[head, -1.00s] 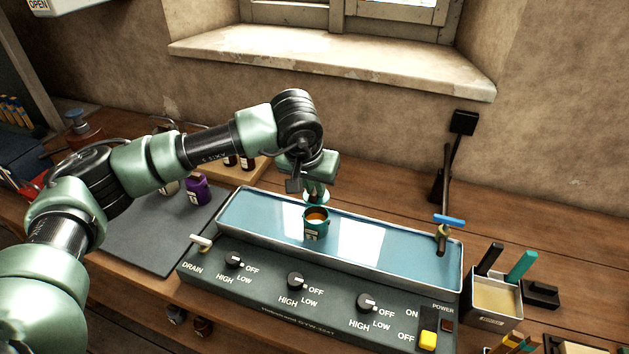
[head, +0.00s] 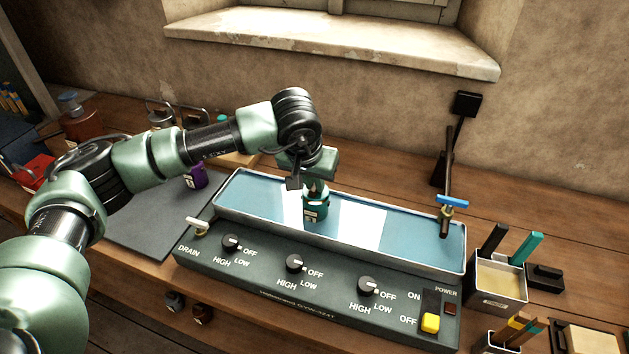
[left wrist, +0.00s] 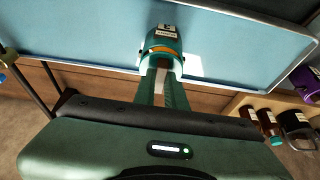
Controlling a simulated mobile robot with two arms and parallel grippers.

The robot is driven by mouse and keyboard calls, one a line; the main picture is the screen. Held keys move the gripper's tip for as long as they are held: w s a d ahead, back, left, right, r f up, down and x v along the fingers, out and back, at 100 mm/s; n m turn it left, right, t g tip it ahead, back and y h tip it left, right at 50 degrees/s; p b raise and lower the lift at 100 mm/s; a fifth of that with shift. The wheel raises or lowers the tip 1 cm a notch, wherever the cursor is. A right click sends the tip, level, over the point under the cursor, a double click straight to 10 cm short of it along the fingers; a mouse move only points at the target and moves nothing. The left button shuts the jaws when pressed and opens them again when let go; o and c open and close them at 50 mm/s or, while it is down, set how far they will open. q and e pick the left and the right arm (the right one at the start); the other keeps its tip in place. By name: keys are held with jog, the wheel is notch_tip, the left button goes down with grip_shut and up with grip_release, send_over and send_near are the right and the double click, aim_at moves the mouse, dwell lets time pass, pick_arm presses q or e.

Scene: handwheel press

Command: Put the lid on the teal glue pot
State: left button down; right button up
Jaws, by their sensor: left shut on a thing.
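The teal glue pot (head: 316,211) stands upright in the long blue-floored tray and carries a white label. It also shows in the left wrist view (left wrist: 164,37), where an orange strip of glue is visible at its mouth. My left gripper (head: 314,188) points down right over the pot, shut on the lid. The lid is mostly hidden by the fingers, at the pot's mouth; the visible orange strip shows the mouth is not fully covered. I cannot tell whether lid and rim touch. My right gripper is not in view.
The tray (head: 400,261) has a control panel (head: 300,285) with knobs along its front. A blue-handled valve (head: 452,201) stands at its right end. A purple pot (head: 196,177) is on the dark mat (head: 150,235) at left. A bin with tools (head: 498,285) stands at right.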

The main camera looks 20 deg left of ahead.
pick_arm(q)
jog(key=shift+b, duration=0.7)
dwell(1.0)
jog(key=shift+f+b, duration=0.15)
jog(key=shift+b, duration=0.7)
dwell(1.0)
jog(key=c, duration=0.9)
grip_release()
jog(key=shift+r+p, duration=1.5)
jog(key=shift+r, duration=2.05)
